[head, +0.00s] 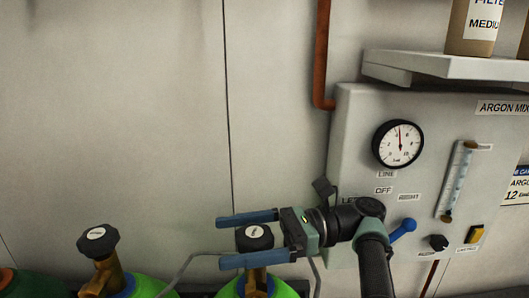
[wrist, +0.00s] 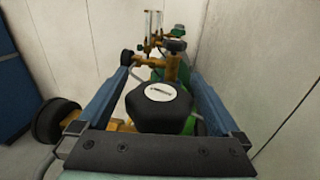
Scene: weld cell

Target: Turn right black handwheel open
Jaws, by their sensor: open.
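The right black handwheel (head: 254,237) sits on a brass valve atop a green cylinder (head: 232,290) in the head view. My gripper (head: 222,242) reaches in from the right, with its two blue fingers open on either side of this handwheel. The wrist view shows the handwheel (wrist: 160,108) between the open fingers, its white cap label facing up. Whether either finger touches it, I cannot tell. The left black handwheel (head: 98,241) stands apart at the left on its own brass valve.
A grey gas panel (head: 350,130) with a round gauge (head: 398,144), a flow tube (head: 456,180) and a blue lever (head: 403,230) is at the right, partly behind my arm. A shelf (head: 440,66) juts out above. The wall at left is bare.

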